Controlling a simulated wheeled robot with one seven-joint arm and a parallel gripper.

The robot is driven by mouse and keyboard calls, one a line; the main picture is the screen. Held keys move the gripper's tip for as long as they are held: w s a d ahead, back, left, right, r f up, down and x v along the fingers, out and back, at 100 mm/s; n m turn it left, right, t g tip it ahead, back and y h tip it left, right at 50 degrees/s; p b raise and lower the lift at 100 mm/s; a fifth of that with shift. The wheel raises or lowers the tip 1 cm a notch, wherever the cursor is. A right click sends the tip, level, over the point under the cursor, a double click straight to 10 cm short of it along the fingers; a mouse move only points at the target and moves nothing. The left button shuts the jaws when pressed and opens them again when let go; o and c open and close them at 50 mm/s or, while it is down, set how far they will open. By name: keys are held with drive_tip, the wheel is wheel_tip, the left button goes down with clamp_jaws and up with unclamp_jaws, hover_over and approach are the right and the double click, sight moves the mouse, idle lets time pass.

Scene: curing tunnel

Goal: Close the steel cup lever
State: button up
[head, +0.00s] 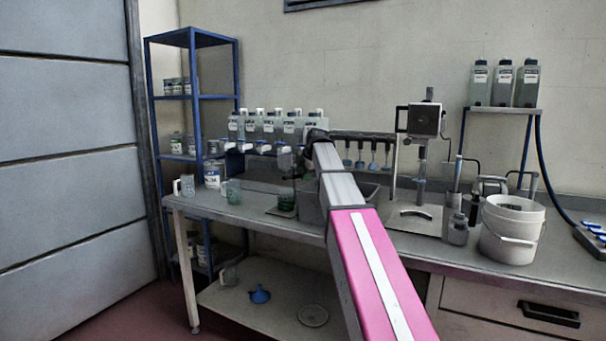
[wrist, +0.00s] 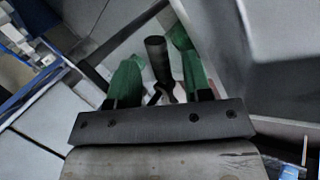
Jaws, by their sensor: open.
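In the wrist view, the two green fingers of my gripper (wrist: 156,48) stand apart. A dark, round-ended handle (wrist: 156,62) with a forked lower end shows between them; it may be the lever, and I cannot tell whether the fingers touch it. In the head view, my arm reaches to the bench beside the grey tub, and a dark green shape (head: 287,201) there may be my fingers or a cup. No lever can be made out clearly in the head view.
A grey tub (wrist: 275,40) is close on the right of my gripper in the wrist view. Bottles with taps (head: 265,130) line the back. Clear cups (head: 233,191) stand at the bench's left end. A white bucket (head: 512,232) stands at the right.

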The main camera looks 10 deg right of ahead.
drive_tip(key=shift+f, duration=0.1)
clamp_jaws()
idle(0.3)
drive_tip(key=s+m+h, duration=0.1)
drive_tip(key=m+h, duration=0.1)
drive_tip(key=m, duration=0.2)
drive_tip(key=s+a+m+h, duration=0.1)
drive_tip(key=m+h, duration=0.1)
drive_tip(key=m, duration=0.2)
drive_tip(key=s+m+h, duration=0.1)
drive_tip(key=m+h, duration=0.1)
drive_tip(key=m, duration=0.1)
drive_tip(key=shift+s+a+m+g+h, duration=0.15)
drive_tip(key=shift+a+m+g+h, duration=0.15)
drive_tip(key=shift+m+h, duration=0.1)
idle(0.4)
